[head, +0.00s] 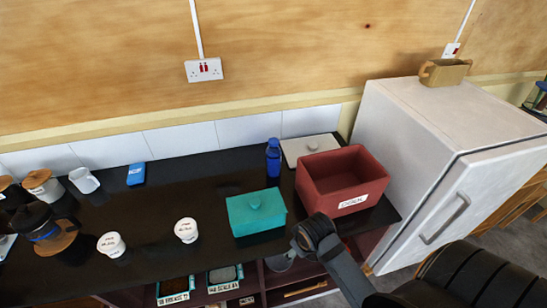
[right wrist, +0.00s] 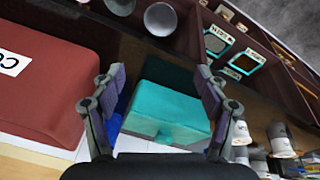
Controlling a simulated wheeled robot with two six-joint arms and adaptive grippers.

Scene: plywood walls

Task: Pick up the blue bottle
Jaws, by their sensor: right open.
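The blue bottle (head: 273,157) stands upright at the back of the black counter, left of the red bin and behind the teal lidded box (head: 256,212). In the right wrist view, part of the blue bottle (right wrist: 122,104) shows beside the left finger, which hides some of it. My right gripper (right wrist: 159,74) is open and empty, with its fingers spread above the teal box, which shows between them. In the head view my right arm reaches in from the lower right to the counter's front edge. My left gripper is not in view.
The red bin (head: 341,182) stands close right of the bottle, with a white lidded box (head: 310,147) behind. A white fridge (head: 450,170) bounds the right side. White cups (head: 186,230) and a blue phone-like object (head: 136,174) lie left.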

